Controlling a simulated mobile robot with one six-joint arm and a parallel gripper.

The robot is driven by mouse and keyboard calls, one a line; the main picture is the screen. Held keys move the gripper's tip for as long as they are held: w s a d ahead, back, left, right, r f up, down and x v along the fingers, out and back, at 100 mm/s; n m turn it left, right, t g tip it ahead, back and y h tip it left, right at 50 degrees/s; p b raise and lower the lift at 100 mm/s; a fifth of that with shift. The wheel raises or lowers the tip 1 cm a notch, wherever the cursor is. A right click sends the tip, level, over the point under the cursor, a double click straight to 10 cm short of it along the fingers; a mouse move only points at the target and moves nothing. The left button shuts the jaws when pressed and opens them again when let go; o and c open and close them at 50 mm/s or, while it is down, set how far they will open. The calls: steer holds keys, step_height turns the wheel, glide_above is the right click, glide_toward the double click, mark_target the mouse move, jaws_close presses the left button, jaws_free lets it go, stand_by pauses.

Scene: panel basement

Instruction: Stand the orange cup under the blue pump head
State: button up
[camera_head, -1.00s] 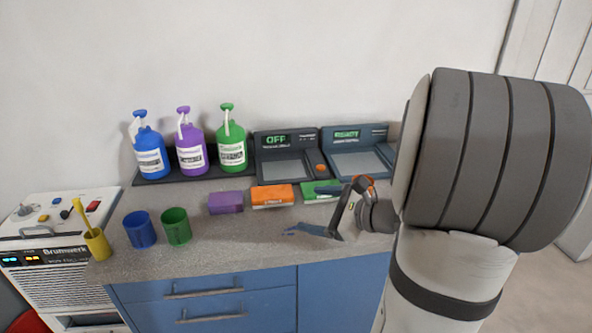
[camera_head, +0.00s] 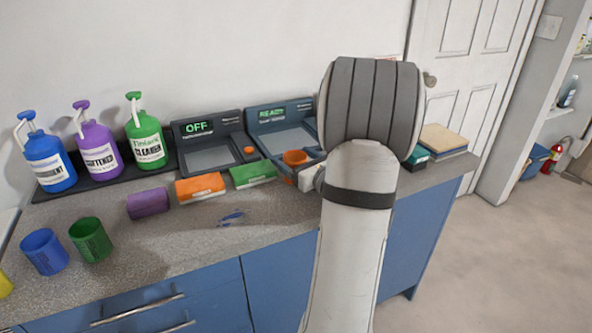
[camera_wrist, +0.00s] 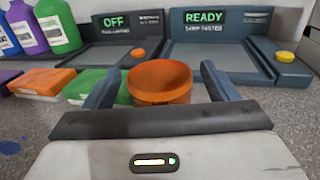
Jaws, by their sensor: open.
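The orange cup (camera_head: 296,158) stands upright in front of the READY device. In the wrist view the orange cup (camera_wrist: 160,82) is between the two fingers of my gripper (camera_wrist: 158,72), which are open with a gap at each side. In the head view my arm hides most of the gripper. The blue pump head (camera_head: 26,115) tops the blue bottle (camera_head: 48,163), leftmost of three bottles on a dark tray (camera_head: 88,184) at the back left. Part of the blue bottle (camera_wrist: 6,40) shows in the wrist view.
Purple (camera_head: 148,202), orange (camera_head: 201,187) and green (camera_head: 252,174) blocks lie before the bottles and OFF device (camera_head: 211,150). A blue cup (camera_head: 44,251) and a green cup (camera_head: 90,239) stand front left. A blue smear (camera_head: 231,217) marks otherwise clear counter.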

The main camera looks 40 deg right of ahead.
steer(key=shift+w, duration=0.3)
steer(key=shift+c, duration=0.3)
steer(key=c, duration=1.1)
steer(key=shift+r, duration=0.15)
